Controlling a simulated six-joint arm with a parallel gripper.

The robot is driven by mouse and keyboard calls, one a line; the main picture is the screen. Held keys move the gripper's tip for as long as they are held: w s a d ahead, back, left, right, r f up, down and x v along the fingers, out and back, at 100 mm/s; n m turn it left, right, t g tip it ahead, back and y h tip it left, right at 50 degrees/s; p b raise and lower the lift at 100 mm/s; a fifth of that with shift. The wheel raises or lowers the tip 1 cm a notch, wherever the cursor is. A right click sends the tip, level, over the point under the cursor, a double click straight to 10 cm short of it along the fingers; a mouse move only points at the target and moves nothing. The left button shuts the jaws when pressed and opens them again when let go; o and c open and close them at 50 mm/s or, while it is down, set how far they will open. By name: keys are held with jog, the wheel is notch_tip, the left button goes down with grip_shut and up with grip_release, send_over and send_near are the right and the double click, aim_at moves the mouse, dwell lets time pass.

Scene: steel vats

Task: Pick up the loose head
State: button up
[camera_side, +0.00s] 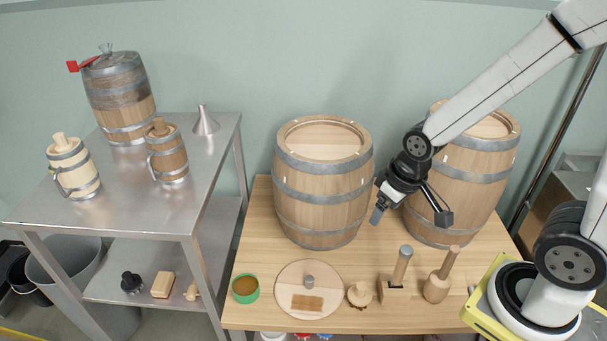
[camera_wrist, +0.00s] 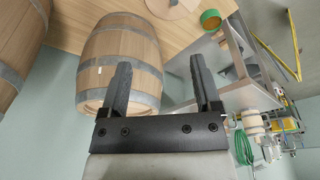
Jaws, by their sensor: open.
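The loose head is a round pale wooden disc (camera_side: 291,277) lying flat on the wooden table, left of centre near the front edge. A small grey cylinder (camera_side: 309,281) and a brown rectangular piece (camera_side: 307,303) are on it. Part of the disc shows at the top of the wrist view (camera_wrist: 165,8). My gripper (camera_side: 410,216) is in the air in front of the right barrel, above and to the right of the disc and well apart from it. Its two black fingers (camera_wrist: 161,75) are spread with nothing held between them.
Two large barrels (camera_side: 322,190) (camera_side: 465,180) stand at the table's back. A green-rimmed bowl (camera_side: 245,289), a wooden knob piece (camera_side: 360,294) and two mallets (camera_side: 395,285) (camera_side: 439,282) flank the disc. A steel table (camera_side: 205,150) with small kegs stands left.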

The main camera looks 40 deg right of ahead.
jog(key=m+g+y, duration=0.2)
jog(key=m+y, duration=0.8)
jog(key=m, duration=0.7)
send_over(311, 278)
jog(key=s+d, duration=0.4)
notch_tip(311, 278, down, 25)
jog(key=f+m+t, duration=0.1)
jog(key=f+m, duration=0.1)
jog(key=f, duration=0.1)
jog(key=d+f+m+t+y, duration=0.1)
jog(key=f+t, duration=0.1)
jog(key=f+m+t, duration=0.1)
jog(key=f+m, duration=0.1)
jog(key=f, duration=0.1)
jog(key=shift+w+d+f+m+t+y, duration=0.25)
jog(key=shift+w+f+m+t+y, duration=0.05)
jog(key=shift+w+f+y, duration=0.1)
jog(key=shift+d+f+m+t, duration=0.15)
jog(key=shift+f+m+t, duration=0.25)
jog(key=shift+f+t, duration=0.15)
jog(key=shift+x, duration=1.35)
